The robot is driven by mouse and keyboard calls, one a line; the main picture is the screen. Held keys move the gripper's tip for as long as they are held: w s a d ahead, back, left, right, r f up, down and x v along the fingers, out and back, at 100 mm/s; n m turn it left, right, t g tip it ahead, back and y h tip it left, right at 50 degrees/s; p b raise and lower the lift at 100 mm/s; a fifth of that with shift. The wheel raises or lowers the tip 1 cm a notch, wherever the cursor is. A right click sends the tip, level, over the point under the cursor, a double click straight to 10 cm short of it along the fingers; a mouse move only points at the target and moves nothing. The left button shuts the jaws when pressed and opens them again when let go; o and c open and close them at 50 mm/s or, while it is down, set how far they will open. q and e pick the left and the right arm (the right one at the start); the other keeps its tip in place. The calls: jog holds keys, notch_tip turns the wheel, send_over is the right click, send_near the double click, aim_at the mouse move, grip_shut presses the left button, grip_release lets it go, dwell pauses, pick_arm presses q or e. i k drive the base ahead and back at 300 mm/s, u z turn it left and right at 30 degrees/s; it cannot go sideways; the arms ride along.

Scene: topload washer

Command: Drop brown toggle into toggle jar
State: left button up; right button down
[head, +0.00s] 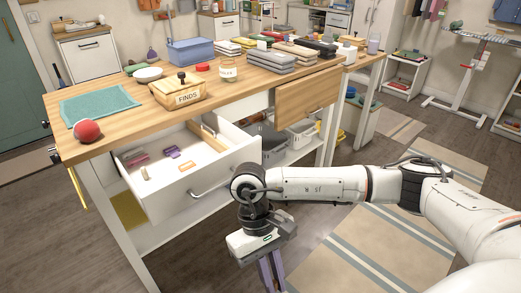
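A small labelled jar (228,71), which looks like the toggle jar, stands upright on the wooden worktop (150,108); its label is too small to read. A small orange-brown item (187,166) lies in the open white drawer (192,190) under the worktop. It may be the brown toggle, but I cannot tell for sure. My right gripper (271,275) hangs low, pointing down, in front of the drawer and to its right. Its fingertips reach the bottom edge of the picture, so its opening is unclear. My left gripper is out of view.
Mauve blocks (134,158) and a purple piece (172,152) share the drawer. A wooden box marked FINDS (177,93), a red ball (87,130), a teal mat (98,104), a white bowl (148,74) and folded cloths (270,62) crowd the worktop. A leaf (307,98) hangs beside the drawer.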

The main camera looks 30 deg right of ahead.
aim_at(230, 80)
jog(key=z, duration=2.05)
jog(key=i, duration=2.5)
jog(key=u, duration=1.55)
